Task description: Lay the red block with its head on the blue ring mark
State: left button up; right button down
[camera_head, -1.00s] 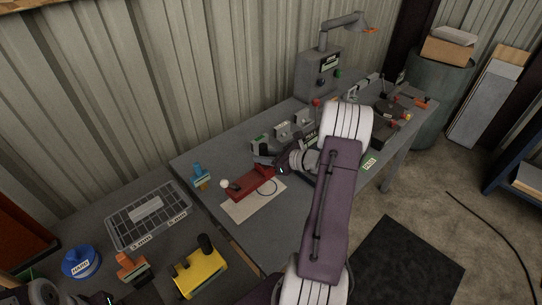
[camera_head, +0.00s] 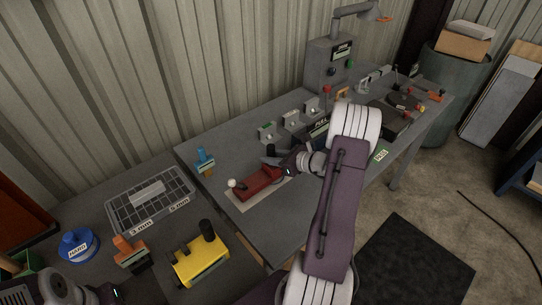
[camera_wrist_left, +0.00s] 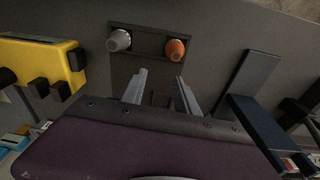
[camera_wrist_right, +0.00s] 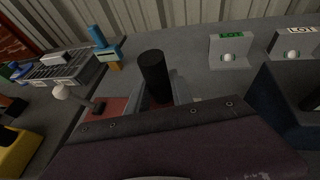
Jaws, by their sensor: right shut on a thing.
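The red block (camera_head: 262,180) lies low over the pale mat (camera_head: 244,205) on the bench, a white ball (camera_head: 231,183) at its left end. My right gripper (camera_head: 287,164) is at its right end. In the right wrist view, my right gripper (camera_wrist_right: 158,88) is shut on the black upright grip (camera_wrist_right: 153,72), with red block surface (camera_wrist_right: 112,106) below. I cannot tell whether the block touches the mat. The blue ring mark does not show now. My left gripper (camera_wrist_left: 162,88) is open and empty, facing a dark holder with a grey knob (camera_wrist_left: 119,40) and an orange knob (camera_wrist_left: 175,49).
A blue-and-orange tool (camera_head: 204,161) stands left of the mat. Small grey label stands (camera_head: 291,121) line the bench behind. A yellow block (camera_head: 199,262), wire tray (camera_head: 150,201) and blue spool (camera_head: 77,246) are on the left. Bench space in front of the mat is clear.

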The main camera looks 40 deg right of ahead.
pick_arm(q)
jog(key=shift+f, duration=0.4)
pick_arm(e)
jog(key=shift+f, duration=0.4)
jog(key=c, duration=1.1)
grip_release()
jog(key=shift+o, duration=0.2)
pick_arm(q)
jog(key=shift+f+b, duration=0.25)
jog(key=shift+b, duration=0.15)
pick_arm(e)
jog(key=v, duration=0.9)
